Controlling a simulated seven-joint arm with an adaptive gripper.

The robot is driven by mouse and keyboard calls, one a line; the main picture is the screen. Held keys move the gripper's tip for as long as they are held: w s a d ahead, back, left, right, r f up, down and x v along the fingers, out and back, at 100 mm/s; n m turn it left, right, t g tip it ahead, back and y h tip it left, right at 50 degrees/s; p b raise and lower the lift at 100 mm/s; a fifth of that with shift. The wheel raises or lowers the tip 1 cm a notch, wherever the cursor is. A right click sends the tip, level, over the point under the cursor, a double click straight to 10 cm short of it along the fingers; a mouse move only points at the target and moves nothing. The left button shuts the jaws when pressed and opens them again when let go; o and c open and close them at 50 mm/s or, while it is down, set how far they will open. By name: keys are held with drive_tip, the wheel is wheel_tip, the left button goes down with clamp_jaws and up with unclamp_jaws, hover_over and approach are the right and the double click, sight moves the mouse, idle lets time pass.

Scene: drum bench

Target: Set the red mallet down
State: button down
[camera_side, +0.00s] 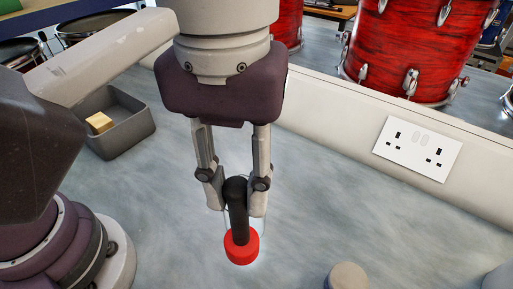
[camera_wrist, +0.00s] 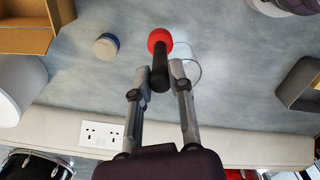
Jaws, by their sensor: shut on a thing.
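The red mallet has a red round head (camera_side: 241,248) and a black handle (camera_side: 238,212). My gripper (camera_side: 237,203) is shut on the black handle, with the red head pointing down toward the grey bench. In the wrist view my gripper (camera_wrist: 160,73) has the handle between its two fingers, and the red head (camera_wrist: 159,40) lies beyond the fingertips. A clear round vessel (camera_wrist: 190,62) stands close beside the mallet. In the side view its faint outline shows around the mallet and fingertips. I cannot tell whether the head touches the bench or the vessel.
A grey bin (camera_side: 137,134) with a yellow block (camera_side: 99,122) is at the left. A small round blue-and-beige piece (camera_wrist: 106,46), a white cylinder (camera_wrist: 22,88) and a wooden box (camera_wrist: 25,38) stand on the bench. A pale wall with a socket plate (camera_side: 417,149) runs behind.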

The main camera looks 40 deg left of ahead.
drive_tip(key=shift+s+d+m, duration=0.3)
drive_tip(key=shift+s+d, duration=0.25)
drive_tip(key=shift+s, duration=0.2)
wheel_tip(320, 180, down, 15)
drive_tip(key=c, duration=1)
unclamp_jaws()
drive_tip(key=shift+c, duration=0.2)
